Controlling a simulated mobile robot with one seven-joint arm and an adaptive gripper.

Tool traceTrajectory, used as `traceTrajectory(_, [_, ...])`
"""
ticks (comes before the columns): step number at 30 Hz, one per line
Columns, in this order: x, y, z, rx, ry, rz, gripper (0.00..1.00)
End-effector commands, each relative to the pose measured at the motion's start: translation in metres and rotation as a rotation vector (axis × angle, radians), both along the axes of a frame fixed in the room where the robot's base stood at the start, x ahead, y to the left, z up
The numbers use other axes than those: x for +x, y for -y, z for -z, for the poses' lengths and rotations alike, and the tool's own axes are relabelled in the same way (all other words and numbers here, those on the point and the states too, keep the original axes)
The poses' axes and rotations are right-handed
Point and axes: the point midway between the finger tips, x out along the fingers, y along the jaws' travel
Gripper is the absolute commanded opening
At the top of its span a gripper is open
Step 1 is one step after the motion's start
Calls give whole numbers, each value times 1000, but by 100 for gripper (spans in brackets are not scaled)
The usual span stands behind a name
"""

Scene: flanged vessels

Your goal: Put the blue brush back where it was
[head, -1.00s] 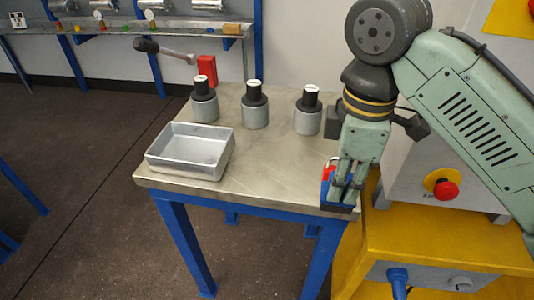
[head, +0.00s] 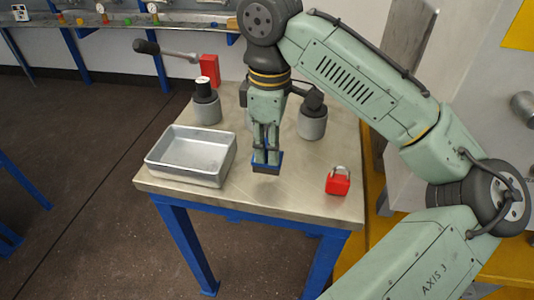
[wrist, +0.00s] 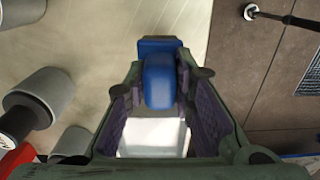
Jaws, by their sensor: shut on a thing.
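My gripper (head: 266,150) is shut on the blue brush (head: 267,158), which points down with its dark bristle end lowest. It is over the middle of the metal-topped table (head: 300,190), between the grey tray and the red padlock. I cannot tell how far the bristles are above the table. In the wrist view the blue brush (wrist: 158,80) sits between the two jaws (wrist: 155,105). A pale surface, likely the tray, shows below it between the jaws.
A shallow grey tray (head: 190,178) stands at the table's left front. A red padlock (head: 338,181) is at the right front. Grey flanged vessels (head: 207,112) (head: 312,124) stand at the back; my arm mostly hides the middle one. A red block (head: 209,70) is behind them.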

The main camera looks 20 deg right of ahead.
Motion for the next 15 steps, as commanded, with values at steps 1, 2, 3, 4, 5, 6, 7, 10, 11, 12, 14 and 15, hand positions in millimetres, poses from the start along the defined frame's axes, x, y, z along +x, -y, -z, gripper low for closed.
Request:
traceTrajectory(1, [3,-2,0,0,0,0,1])
traceTrajectory(2, [4,-3,1,0,0,0,1])
traceTrajectory(3, [4,-3,3,0,-1,1,1])
traceTrajectory(4, [4,-2,6,0,-1,1,1])
traceTrajectory(5, [4,-2,10,-1,-3,2,1])
traceTrajectory(6, [3,-2,17,-1,-3,2,1])
traceTrajectory(7, [3,-2,21,-2,-3,2,1])
traceTrajectory(10, [3,-2,32,-1,-2,1,1])
traceTrajectory(11, [4,-2,34,0,-1,1,1])
traceTrajectory(12, [4,-2,35,0,0,0,1])
traceTrajectory(14, [4,-2,36,0,0,0,1])
traceTrajectory(15, [4,-3,36,0,0,0,1])
